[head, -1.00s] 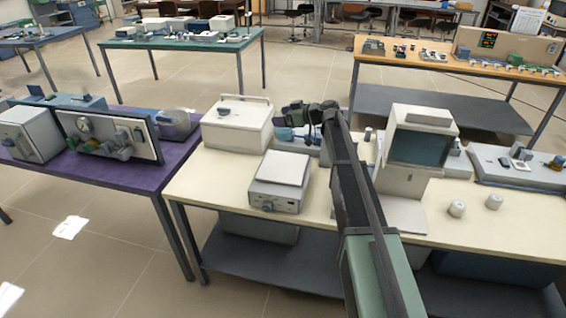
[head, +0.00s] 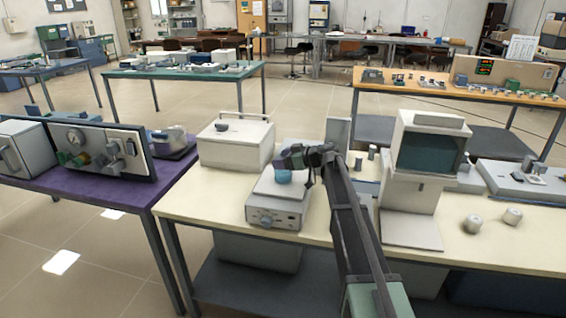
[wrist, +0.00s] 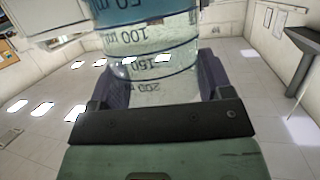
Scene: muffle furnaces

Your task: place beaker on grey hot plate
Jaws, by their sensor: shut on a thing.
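The beaker (wrist: 150,42) is clear glass with volume marks and blue liquid; it fills the top middle of the wrist view. In the head view its blue part (head: 283,176) shows just below my gripper (head: 295,160). My gripper is shut on the beaker, with a purple finger on each side of it. The grey hot plate (head: 272,212) has a flat pale top and a front knob and stands on the cream bench. The beaker is over the hot plate's top in the head view; I cannot tell whether it touches.
A white lidded box (head: 235,148) stands behind and left of the hot plate. A tall device with a dark screen (head: 427,155) stands to the right, with two small pale pots (head: 473,224) beyond it. The purple bench (head: 70,180) with a gauge panel is at left.

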